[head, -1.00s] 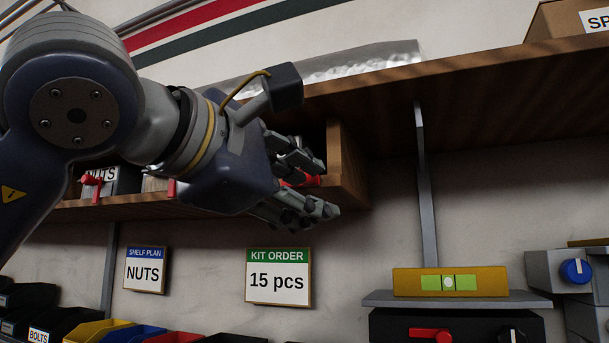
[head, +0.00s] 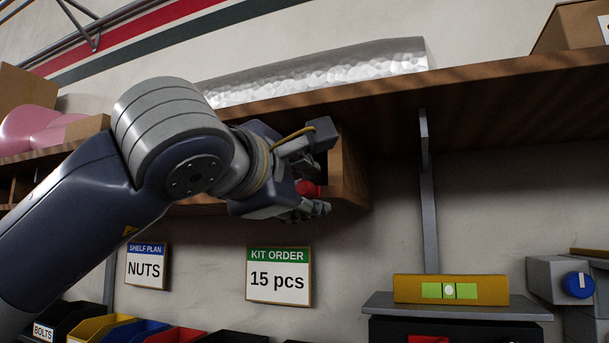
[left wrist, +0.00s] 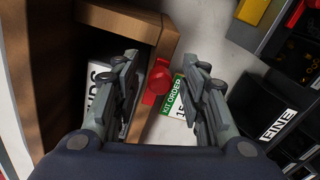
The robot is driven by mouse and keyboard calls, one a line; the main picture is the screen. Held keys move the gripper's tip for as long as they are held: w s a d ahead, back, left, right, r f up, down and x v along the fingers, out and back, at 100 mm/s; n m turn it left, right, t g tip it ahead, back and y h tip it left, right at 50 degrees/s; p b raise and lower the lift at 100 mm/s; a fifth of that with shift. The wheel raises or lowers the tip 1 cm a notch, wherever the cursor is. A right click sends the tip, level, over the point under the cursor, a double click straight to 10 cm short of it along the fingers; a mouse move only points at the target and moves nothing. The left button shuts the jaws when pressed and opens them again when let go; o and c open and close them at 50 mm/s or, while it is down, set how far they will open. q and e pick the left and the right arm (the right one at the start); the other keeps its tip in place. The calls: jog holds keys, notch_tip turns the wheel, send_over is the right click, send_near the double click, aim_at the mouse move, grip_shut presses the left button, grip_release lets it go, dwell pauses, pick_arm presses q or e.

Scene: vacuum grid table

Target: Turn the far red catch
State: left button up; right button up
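A red catch (head: 308,188) sits at the right end of the wooden cubby under the shelf. Its round knob (left wrist: 158,82) and flat red bar show in the left wrist view, beside the wooden edge. My left gripper (head: 316,188) is at this catch. In the left wrist view its fingers (left wrist: 161,62) are spread, one on each side of the knob, with gaps visible. A white label is partly hidden behind the left finger. My right gripper is not in view. My left arm covers the cubby's front farther left.
The wooden shelf (head: 480,92) runs just above my gripper, and the cubby's end panel (head: 347,172) stands close to its right. A kit order sign (head: 278,277) and a nuts sign (head: 146,266) hang below. Several bins line the bottom left.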

pick_arm(q)
jog(key=shift+w+d, duration=0.1)
jog(key=shift+w, duration=0.15)
jog(key=c, duration=0.9)
jog(key=shift+f, duration=0.1)
grip_shut()
jog(key=shift+d+f, duration=0.1)
